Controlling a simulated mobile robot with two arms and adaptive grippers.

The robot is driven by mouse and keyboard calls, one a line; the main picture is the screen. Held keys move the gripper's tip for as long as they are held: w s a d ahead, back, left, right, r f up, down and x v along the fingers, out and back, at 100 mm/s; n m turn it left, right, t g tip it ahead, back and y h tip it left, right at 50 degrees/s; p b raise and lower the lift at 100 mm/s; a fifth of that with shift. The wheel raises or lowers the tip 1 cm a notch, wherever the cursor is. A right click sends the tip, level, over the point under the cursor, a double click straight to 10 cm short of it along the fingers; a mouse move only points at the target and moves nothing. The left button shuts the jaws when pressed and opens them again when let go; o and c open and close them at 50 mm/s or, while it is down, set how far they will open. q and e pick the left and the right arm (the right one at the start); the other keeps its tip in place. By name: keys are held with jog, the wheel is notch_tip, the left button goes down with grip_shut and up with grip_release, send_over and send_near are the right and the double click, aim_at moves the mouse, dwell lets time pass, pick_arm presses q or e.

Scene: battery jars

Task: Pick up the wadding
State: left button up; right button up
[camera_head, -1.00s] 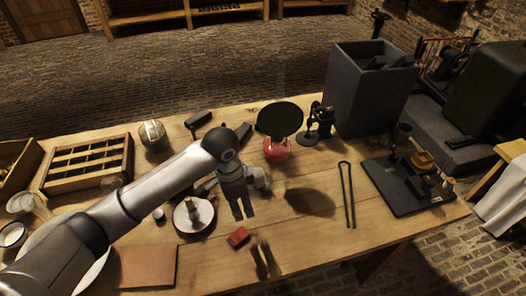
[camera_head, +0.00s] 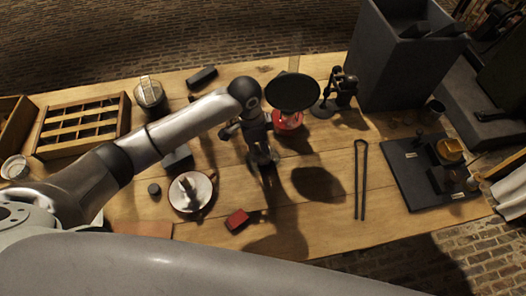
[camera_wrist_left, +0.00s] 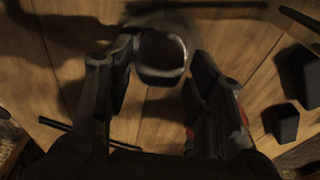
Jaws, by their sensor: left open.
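In the left wrist view, my left gripper (camera_wrist_left: 153,68) is open, with one finger on each side and gaps to the lump. In the head view the fingers mostly hide the lump. My right gripper is out of view.
A red-based stand with a black disc (camera_head: 292,92) is close behind the gripper. A saucer (camera_head: 191,191) is to the left, a red block (camera_head: 237,219) in front, and tongs (camera_head: 361,180) to the right. The table (camera_head: 315,225) is clear at front right.

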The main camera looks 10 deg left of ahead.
pick_arm(q)
jog(key=shift+w+d+f, duration=0.1)
jog(key=shift+f, duration=0.25)
jog(key=f, duration=0.1)
jog(key=f+p, duration=0.1)
jog(key=f, duration=0.1)
jog(key=shift+w+d, duration=0.15)
jog(key=shift+d, duration=0.25)
jog(key=shift+w+f, duration=0.1)
jog(key=shift+f, duration=0.6)
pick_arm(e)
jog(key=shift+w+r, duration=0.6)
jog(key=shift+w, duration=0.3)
pick_arm(q)
jog(key=shift+c, duration=0.2)
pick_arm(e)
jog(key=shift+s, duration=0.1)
pick_arm(q)
jog(key=c, duration=0.4)
jog(key=shift+r, duration=0.1)
jog(key=shift+c, duration=0.2)
